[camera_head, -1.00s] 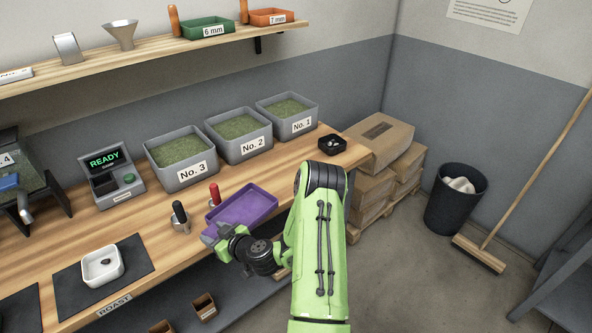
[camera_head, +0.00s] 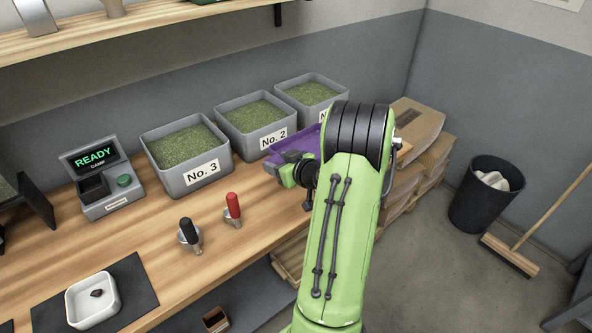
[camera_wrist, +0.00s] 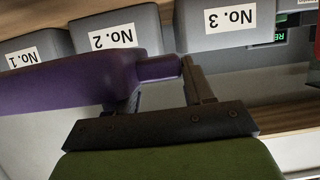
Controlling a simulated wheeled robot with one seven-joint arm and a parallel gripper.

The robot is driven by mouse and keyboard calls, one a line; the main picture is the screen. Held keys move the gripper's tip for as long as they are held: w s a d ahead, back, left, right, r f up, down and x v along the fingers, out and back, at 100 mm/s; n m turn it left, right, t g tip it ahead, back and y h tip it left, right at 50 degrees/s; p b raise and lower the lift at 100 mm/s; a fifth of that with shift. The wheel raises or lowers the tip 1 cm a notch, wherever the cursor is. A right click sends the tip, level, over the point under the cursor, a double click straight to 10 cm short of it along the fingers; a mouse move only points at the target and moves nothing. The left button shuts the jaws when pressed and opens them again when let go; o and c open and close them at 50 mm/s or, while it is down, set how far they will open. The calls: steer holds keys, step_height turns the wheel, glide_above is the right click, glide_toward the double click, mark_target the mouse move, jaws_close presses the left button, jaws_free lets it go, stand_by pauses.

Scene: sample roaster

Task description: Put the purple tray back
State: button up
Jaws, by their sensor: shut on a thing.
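The purple tray (camera_head: 287,146) is held up in front of the No. 2 and No. 1 bins in the head view. It is partly hidden behind my arm. My gripper (camera_head: 290,170) is shut on the tray's near left end. In the wrist view my gripper's finger (camera_wrist: 192,75) closes on a purple tab of the tray (camera_wrist: 70,85), whose body extends to the left. I cannot tell how far the tray is above the bench.
Grey bins No. 3 (camera_head: 187,160), No. 2 (camera_head: 256,125) and No. 1 (camera_head: 312,97) stand along the back. Black-handled (camera_head: 188,233) and red-handled (camera_head: 233,208) tools stand at the bench's front. A wall shelf (camera_head: 130,32) runs above. Cardboard boxes (camera_head: 420,130) are at right.

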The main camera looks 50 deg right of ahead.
mark_target(283, 197)
steer(key=shift+d+f, duration=0.2)
steer(key=shift+f, duration=0.15)
steer(key=f, duration=0.3)
steer(key=f+b, duration=0.1)
steer(key=f, duration=0.1)
steer(key=f+b, duration=0.1)
steer(key=f, duration=0.2)
steer(key=shift+s+f, duration=0.3)
steer(key=shift+a+f, duration=0.1)
steer(key=shift+f, duration=0.05)
steer(key=o, duration=1.2)
steer(key=shift+c, duration=0.2)
